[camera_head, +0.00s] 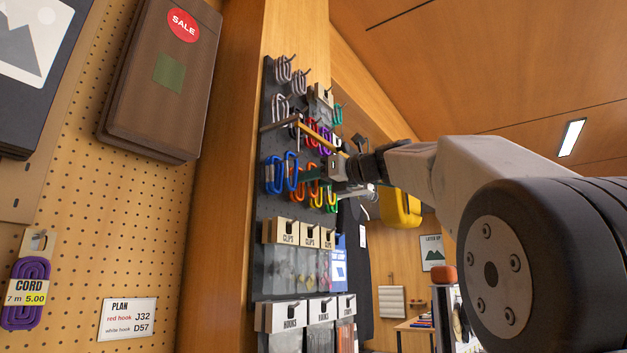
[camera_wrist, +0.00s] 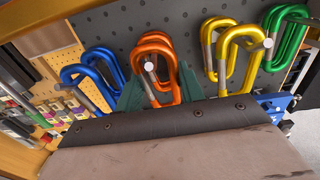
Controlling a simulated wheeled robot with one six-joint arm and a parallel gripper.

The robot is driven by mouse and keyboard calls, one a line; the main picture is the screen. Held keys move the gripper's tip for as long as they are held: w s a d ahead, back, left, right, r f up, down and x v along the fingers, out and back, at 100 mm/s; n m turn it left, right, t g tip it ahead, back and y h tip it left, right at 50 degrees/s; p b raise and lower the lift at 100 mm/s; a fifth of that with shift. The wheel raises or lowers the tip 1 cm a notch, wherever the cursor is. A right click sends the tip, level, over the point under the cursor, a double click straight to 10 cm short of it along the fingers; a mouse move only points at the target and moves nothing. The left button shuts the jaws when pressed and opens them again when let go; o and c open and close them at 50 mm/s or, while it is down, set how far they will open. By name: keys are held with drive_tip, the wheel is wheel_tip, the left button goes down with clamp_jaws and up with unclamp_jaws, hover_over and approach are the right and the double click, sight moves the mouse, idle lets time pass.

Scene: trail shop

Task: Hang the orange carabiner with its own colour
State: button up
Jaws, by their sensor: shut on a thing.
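My gripper (camera_head: 308,175) is at the lower row of carabiners on the dark display board, its teal fingers on either side of an orange carabiner (camera_wrist: 152,92). In the wrist view the gripper (camera_wrist: 160,88) is shut on this carabiner. Another orange carabiner (camera_wrist: 150,36) overlaps it closely. The round pale end of a hook (camera_wrist: 149,66) shows within the orange loops. How the held carabiner sits on the hook cannot be told. Orange also shows beside my fingers in the head view (camera_head: 292,172).
Blue carabiners (camera_wrist: 84,72) hang just left of the orange ones, and yellow carabiners (camera_wrist: 228,48) and green carabiners (camera_wrist: 286,36) to the right. A rod (camera_head: 315,135) and more carabiners are above. Clip packs (camera_head: 285,232) hang below. Room around the fingers is tight.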

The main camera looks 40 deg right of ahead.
drive_tip(key=o, duration=1)
drive_tip(key=shift+s, duration=0.1)
drive_tip(key=v, duration=0.7)
drive_tip(key=shift+s, duration=0.3)
drive_tip(key=shift+d, duration=0.1)
